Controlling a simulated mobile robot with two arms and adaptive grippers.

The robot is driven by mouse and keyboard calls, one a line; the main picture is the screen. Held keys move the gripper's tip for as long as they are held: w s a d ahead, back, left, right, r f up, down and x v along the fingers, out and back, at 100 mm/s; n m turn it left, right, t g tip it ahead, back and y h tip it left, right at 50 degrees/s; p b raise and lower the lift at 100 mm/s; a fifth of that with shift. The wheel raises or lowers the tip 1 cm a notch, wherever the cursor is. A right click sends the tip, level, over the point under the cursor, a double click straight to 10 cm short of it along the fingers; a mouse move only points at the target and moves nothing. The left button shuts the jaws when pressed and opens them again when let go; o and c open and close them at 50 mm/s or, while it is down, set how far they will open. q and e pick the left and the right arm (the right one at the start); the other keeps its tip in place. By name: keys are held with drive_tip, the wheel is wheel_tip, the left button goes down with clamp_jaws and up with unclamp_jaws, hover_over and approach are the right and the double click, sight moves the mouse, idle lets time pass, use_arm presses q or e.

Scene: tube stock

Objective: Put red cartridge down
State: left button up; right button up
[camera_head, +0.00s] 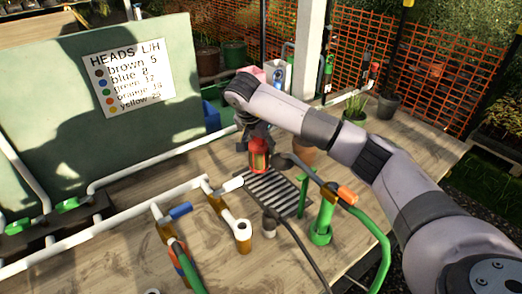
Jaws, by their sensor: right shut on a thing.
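My right gripper (258,141) comes down from above and is shut on the top of the cartridge. Whether the cartridge's bottom touches the grate or table cannot be told. My left gripper is not in view.
White pipes (150,158) run across the table's left side. A green pipe fitting (322,222) and a black hose (300,238) stand close to the grate. A green panel (60,95) rises behind. Bare wood (110,255) shows at front.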

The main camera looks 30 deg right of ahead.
wheel_tip(320, 180, down, 3)
drive_tip(key=shift+r, duration=0.2)
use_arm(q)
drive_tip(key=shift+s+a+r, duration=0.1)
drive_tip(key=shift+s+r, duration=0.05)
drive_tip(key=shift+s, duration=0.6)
use_arm(e)
drive_tip(key=shift+f, duration=0.15)
drive_tip(key=o, duration=1.1)
drive_tip(key=shift+f, duration=0.1)
drive_tip(key=shift+o, duration=0.2)
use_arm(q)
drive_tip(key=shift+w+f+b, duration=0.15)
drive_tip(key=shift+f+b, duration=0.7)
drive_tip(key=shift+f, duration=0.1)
use_arm(e)
drive_tip(key=v, duration=1.2)
